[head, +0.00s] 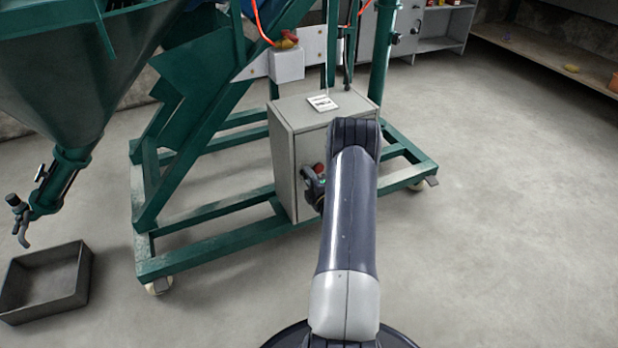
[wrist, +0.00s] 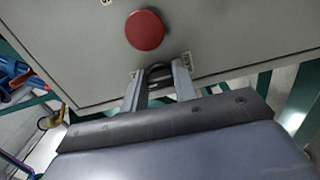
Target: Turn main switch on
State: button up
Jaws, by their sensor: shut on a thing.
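The grey control cabinet (head: 283,160) stands on the green frame; its front panel (wrist: 235,40) fills the upper wrist view. A dark knob (wrist: 159,72), which I take as the main switch, sits on this panel beside the large red button (wrist: 145,30). My gripper (wrist: 159,78) is shut on the knob, one finger on each side. In the head view my gripper (head: 313,186) is at the cabinet front, partly hidden by my arm. The red button (head: 319,168) shows just above it. The knob's turn position cannot be read.
The green machine frame (head: 205,243) surrounds the cabinet's base. A green hopper (head: 85,75) hangs at the left above a dark open tray (head: 45,283) on the floor. Shelves (head: 435,28) stand at the back right. The floor at right is clear.

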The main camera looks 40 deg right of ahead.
jog(key=shift+f, duration=0.1)
jog(key=o, duration=0.7)
jog(key=shift+s, duration=0.1)
jog(key=p+v, duration=0.2)
jog(key=v, duration=0.8)
jog(key=shift+s+a+p, duration=0.2)
jog(key=shift+s+p, duration=0.05)
jog(key=shift+p, duration=0.15)
jog(key=b+x, duration=0.2)
jog(key=x, duration=0.9)
jog(key=shift+s+d+b, duration=0.1)
jog(key=shift+b, duration=0.3)
